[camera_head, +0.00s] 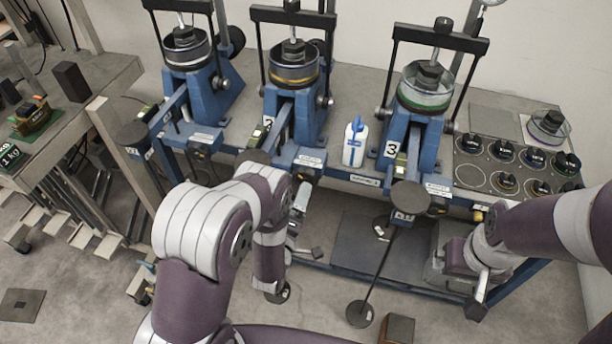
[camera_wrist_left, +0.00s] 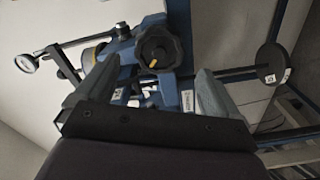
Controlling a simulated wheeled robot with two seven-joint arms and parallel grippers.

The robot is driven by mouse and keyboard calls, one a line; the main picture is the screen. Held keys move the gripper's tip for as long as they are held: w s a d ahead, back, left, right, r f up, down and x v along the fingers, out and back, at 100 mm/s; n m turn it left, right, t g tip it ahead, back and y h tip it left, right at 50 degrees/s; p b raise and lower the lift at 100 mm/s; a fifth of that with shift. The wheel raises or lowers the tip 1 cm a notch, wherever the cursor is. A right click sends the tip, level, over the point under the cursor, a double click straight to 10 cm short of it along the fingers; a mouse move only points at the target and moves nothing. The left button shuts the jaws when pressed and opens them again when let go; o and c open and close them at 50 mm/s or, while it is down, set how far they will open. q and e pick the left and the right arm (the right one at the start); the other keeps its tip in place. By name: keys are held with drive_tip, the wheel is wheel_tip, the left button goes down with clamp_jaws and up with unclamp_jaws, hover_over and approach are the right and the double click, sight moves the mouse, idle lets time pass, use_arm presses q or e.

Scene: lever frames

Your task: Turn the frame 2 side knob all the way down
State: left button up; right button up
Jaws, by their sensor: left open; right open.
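Three blue lever frames stand in a row on the bench; I take the middle one (camera_head: 291,98) as frame 2, though its label is partly hard to read. In the left wrist view a lobed black knob (camera_wrist_left: 158,48) with a yellow mark sits on the side of a blue frame. My left gripper (camera_wrist_left: 152,78) is open, its two grey fingers apart on either side below the knob, with nothing between them. In the head view the left gripper (camera_head: 298,222) hangs in front of the bench, partly behind my arm. My right gripper (camera_head: 478,290) is low at the right, open and small in view.
A white bottle with a blue cap (camera_head: 355,143) stands between the middle and right frames. Black-topped weights (camera_head: 505,150) lie on the tray at right. A lever with a round end disc (camera_wrist_left: 272,64) reaches out right of the knob. Hanging weights (camera_head: 360,313) are below.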

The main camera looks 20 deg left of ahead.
sight(306, 178)
use_arm(q)
drive_tip(key=w+b, duration=0.2)
drive_tip(key=w, duration=0.5)
drive_tip(key=shift+w+d+f, duration=0.1)
drive_tip(key=shift+w+d, duration=0.05)
drive_tip(key=shift+w, duration=0.25)
drive_tip(key=c, duration=1.4)
drive_tip(key=shift+w, duration=0.1)
